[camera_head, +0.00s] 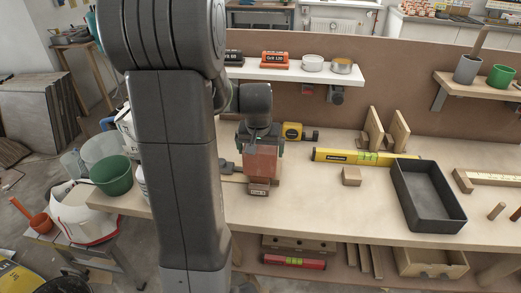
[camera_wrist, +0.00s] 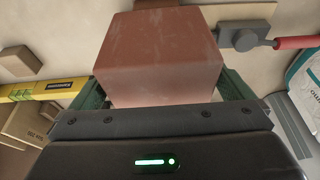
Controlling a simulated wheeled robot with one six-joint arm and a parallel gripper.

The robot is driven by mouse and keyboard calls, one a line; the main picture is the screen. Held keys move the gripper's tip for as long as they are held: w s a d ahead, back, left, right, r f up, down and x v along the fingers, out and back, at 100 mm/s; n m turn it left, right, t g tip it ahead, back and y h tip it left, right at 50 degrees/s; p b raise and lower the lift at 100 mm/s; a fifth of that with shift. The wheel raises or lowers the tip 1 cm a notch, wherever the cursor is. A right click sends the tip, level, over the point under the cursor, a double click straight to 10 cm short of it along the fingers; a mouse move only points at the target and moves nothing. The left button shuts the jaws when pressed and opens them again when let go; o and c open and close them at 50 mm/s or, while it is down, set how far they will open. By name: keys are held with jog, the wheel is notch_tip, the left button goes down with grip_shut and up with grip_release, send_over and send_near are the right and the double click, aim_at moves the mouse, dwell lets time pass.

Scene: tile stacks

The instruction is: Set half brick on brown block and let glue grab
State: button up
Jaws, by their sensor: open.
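The reddish half brick (camera_head: 262,163) is between the fingers of my gripper (camera_head: 262,148) at the bench's front left. In the wrist view the half brick (camera_wrist: 160,50) fills the gap between the two green fingers (camera_wrist: 165,88), which are open around it. The brown block (camera_head: 259,187) shows just below and in front of the half brick, with a pale marking on its front. In the wrist view a corner of the brown block (camera_wrist: 148,6) shows past the brick's far edge. The brick hides most of it, so the contact between them cannot be seen clearly.
A grey tool with a red handle (camera_wrist: 293,42) lies close beside the brick. A yellow spirit level (camera_head: 365,157), a small wooden block (camera_head: 351,177) and a dark tray (camera_head: 428,222) lie to the right. A yellow tape measure (camera_head: 292,131) stands behind. Bench between gripper and wooden block is clear.

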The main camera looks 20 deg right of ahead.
jog(key=v, duration=1.1)
jog(key=shift+r, duration=0.3)
jog(key=shift+f, duration=0.1)
jog(key=x, duration=1.2)
jog(key=shift+v, duration=0.85)
jog(key=shift+w+d, duration=0.1)
jog(key=shift+w, duration=0.1)
